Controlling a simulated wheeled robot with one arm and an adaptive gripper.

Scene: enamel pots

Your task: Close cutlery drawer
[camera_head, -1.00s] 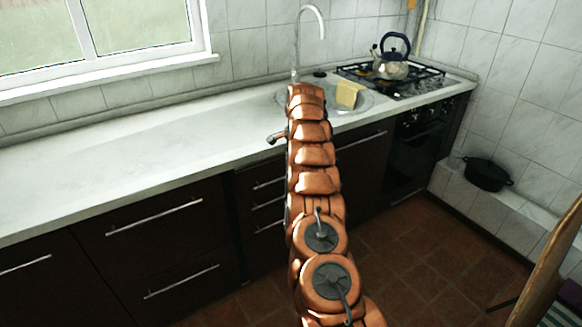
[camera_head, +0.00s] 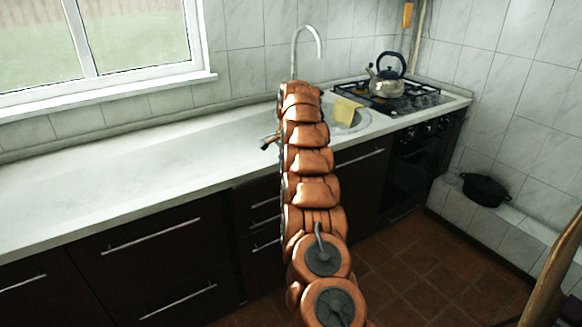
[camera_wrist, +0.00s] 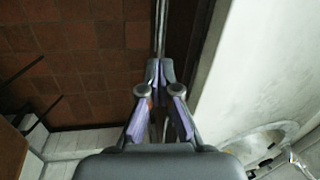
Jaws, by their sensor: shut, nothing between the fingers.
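A stack of narrow dark drawers with bar handles (camera_head: 265,202) is left of my arm in the head view. These drawers look flush with the cabinet front there, but my arm hides part of them. I cannot tell which one is the cutlery drawer. In the wrist view, my gripper (camera_wrist: 160,68) is shut and empty, beside the dark cabinet front. A thin metal bar handle (camera_wrist: 161,28) runs up from its fingertips. I cannot tell whether they touch. In the head view, my arm hides most of the gripper.
The white countertop (camera_head: 110,180) is bare on the left. A sink with a yellow cloth (camera_head: 345,110) and a stove with a kettle (camera_head: 387,80) stand to the right. A black pot (camera_head: 487,190) sits on a tiled ledge. The tiled floor (camera_head: 420,262) is clear.

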